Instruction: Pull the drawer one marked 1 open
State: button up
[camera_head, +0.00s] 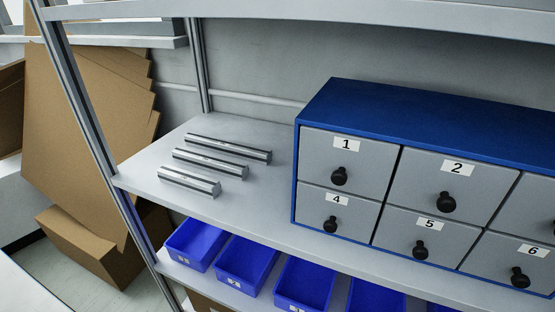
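Drawer one (368,160) is the top left drawer of a blue cabinet (420,102) in the head view. Its grey front carries a white label with a 1 and a black round knob (339,176) below it. The front looks flush with the cabinet, so the drawer appears shut. The cabinet stands on the right part of a grey shelf (258,221). My gripper does not show in this view.
Drawer 2 (474,184) lies to the right and drawer 4 (352,219) below. Several metal bars (211,165) lie on the shelf at left. Blue bins (247,262) stand underneath. A metal post (89,110) rises at left; a beam (300,10) crosses above.

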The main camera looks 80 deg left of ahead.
aim_at(358, 165)
jog(key=u, duration=2.1)
jog(key=k+l+z, duration=0.75)
